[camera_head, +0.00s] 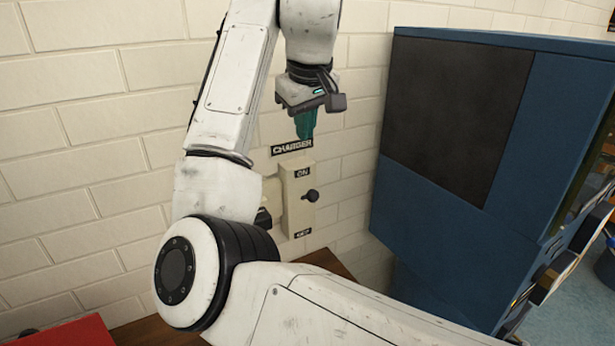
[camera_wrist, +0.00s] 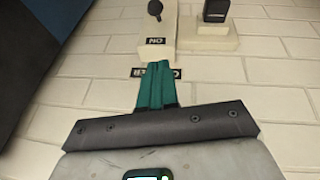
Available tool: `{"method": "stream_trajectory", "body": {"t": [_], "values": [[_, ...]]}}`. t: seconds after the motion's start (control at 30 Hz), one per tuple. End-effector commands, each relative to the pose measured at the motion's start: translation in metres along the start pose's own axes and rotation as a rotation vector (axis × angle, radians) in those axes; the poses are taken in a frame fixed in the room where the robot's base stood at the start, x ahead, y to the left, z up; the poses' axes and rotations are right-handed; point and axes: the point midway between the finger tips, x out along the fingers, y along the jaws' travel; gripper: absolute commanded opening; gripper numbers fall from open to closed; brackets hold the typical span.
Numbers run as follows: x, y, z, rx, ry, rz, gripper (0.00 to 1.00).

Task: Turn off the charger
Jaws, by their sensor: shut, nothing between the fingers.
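The charger switch (camera_head: 298,214) is a cream box on the brick wall. A black "CHARGER" label (camera_head: 292,147) is above it, with "ON" marked at its top and a partly readable label at its bottom. Its dark knob lever (camera_head: 311,196) sticks out between the two labels. In the wrist view the switch box (camera_wrist: 157,30) and knob (camera_wrist: 155,8) show at the top, upside down. My gripper (camera_head: 305,134) has teal fingers, shut and empty, pointing down above the switch box near the CHARGER label. In the wrist view the fingertips (camera_wrist: 158,66) overlap that label, apart from the knob.
A second cream fixture with a dark part (camera_wrist: 216,12) sits beside the switch; my arm partly hides it in the head view. A large blue cabinet (camera_head: 450,130) stands at right. A brown wooden surface (camera_head: 330,263) and a red object (camera_head: 70,333) lie below.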

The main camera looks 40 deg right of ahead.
Motion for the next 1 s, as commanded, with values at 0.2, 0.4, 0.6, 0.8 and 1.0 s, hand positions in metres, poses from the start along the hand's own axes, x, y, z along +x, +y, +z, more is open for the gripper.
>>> {"method": "stream_trajectory", "body": {"t": [0.2, 0.4, 0.6, 0.8, 1.0], "values": [[0.013, 0.001, 0.0, 0.0, -0.002, 0.003, 0.0], [0.045, 0.0, 0.0, -0.001, -0.004, 0.002, 0.0], [0.084, 0.0, 0.0, -0.002, -0.004, 0.0, 0.0], [0.112, 0.0, 0.012, 0.001, -0.001, 0.0, 0.0], [0.125, 0.0, 0.025, 0.0, 0.0, 0.001, 0.0]]}}
